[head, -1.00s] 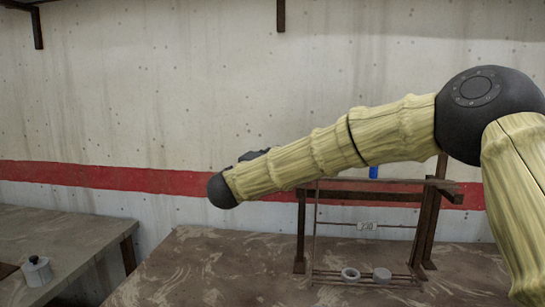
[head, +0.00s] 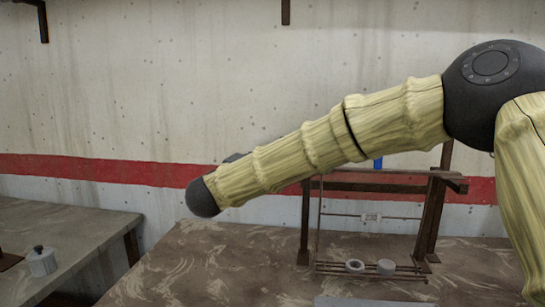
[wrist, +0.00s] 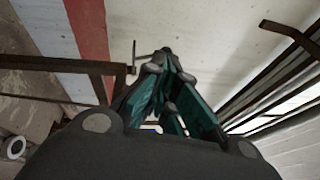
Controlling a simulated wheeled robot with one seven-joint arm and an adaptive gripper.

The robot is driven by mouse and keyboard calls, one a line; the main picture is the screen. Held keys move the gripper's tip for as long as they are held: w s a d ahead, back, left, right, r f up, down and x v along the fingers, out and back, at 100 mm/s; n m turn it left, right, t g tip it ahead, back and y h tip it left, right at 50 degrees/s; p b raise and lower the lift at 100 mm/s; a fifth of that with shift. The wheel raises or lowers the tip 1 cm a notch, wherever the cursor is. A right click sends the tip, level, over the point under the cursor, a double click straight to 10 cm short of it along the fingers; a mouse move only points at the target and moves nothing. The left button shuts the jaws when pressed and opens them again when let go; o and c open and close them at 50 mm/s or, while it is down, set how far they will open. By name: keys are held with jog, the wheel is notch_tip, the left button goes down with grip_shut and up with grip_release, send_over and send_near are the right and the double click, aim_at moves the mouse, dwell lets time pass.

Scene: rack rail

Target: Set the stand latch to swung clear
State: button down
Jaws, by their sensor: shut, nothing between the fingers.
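The brown stand (head: 430,215) is on the table behind my arm in the head view. A blue piece (head: 378,163) shows at its top, partly hidden by my arm. A small pale plate (head: 371,217) sits on its thin cross rod. I cannot tell for sure which part is the latch or how it is set. In the wrist view my gripper (wrist: 165,52) has teal fingers, shut and empty. A brown frame (wrist: 60,65) is to their left, and a short thin upright piece stands by the fingertips. Whether they touch is unclear. The head view does not show my fingers.
Two pale round pieces, one a ring (head: 354,266) and one a solid disc (head: 386,267), are on the stand's low rods. The brown table (head: 220,265) is clear left of it. A grey jar (head: 41,262) stands on the left bench (head: 90,235).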

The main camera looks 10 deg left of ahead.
jog(key=v, duration=0.2)
jog(key=a+v, duration=0.1)
jog(key=v, duration=0.2)
jog(key=shift+w+r+b, duration=0.1)
jog(key=shift+r+b, duration=0.05)
jog(key=shift+b, duration=0.15)
